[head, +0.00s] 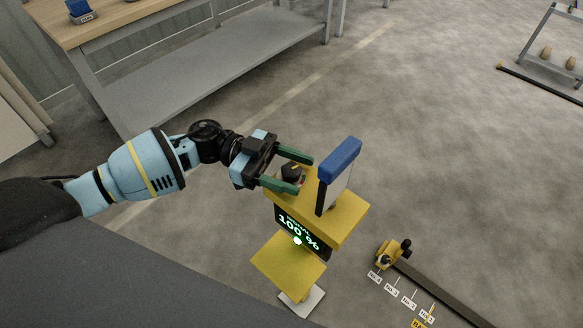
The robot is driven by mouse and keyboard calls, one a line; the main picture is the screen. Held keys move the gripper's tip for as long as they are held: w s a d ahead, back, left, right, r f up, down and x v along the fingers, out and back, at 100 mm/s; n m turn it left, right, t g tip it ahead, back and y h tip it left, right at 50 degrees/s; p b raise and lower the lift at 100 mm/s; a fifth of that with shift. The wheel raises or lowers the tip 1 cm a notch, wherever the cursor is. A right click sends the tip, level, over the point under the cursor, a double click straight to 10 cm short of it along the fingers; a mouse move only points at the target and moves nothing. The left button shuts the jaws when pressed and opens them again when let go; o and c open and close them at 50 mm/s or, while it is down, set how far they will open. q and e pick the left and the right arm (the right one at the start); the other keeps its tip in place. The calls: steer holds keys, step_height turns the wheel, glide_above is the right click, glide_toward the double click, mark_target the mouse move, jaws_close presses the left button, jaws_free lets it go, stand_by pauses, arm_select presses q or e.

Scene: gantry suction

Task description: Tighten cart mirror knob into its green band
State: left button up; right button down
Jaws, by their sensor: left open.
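A yellow cart post (345,222) stands in the middle, with a dark display (300,232) on its near side reading "100 %" in pale green. A blue-topped upright panel (338,165), which looks like the mirror, rises from its top. A small dark knob (292,171) sits on the yellow top, left of the panel. My left gripper (306,174) reaches in from the left, its two green fingers open on either side of the knob. I cannot tell whether they touch it. No green band around the knob can be made out. My right gripper is out of view.
A workbench (180,15) with a lower shelf stands at the upper left. A yellow device (393,254) sits on a dark floor rail (440,292) with small white labels at the lower right. A grey rack (550,50) is at the upper right. Open floor lies between.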

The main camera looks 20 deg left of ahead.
arm_select(q)
steer(key=shift+c, duration=0.3)
steer(key=c, duration=0.9)
steer(key=shift+f+m+g+y+b, duration=0.15)
steer(key=shift+m+g+b, duration=0.3)
steer(key=shift+m+g, duration=0.6)
steer(key=shift+m+g+y+b, duration=0.25)
steer(key=shift+m+g+b, duration=0.25)
steer(key=shift+g, duration=0.95)
steer(key=shift+m+g+y+b, duration=0.4)
steer(key=shift+m+g, duration=0.25)
steer(key=shift+g, duration=0.25)
steer(key=shift+m+g+y, duration=0.3)
steer(key=shift+m+g, duration=0.1)
steer(key=shift+g, duration=0.1)
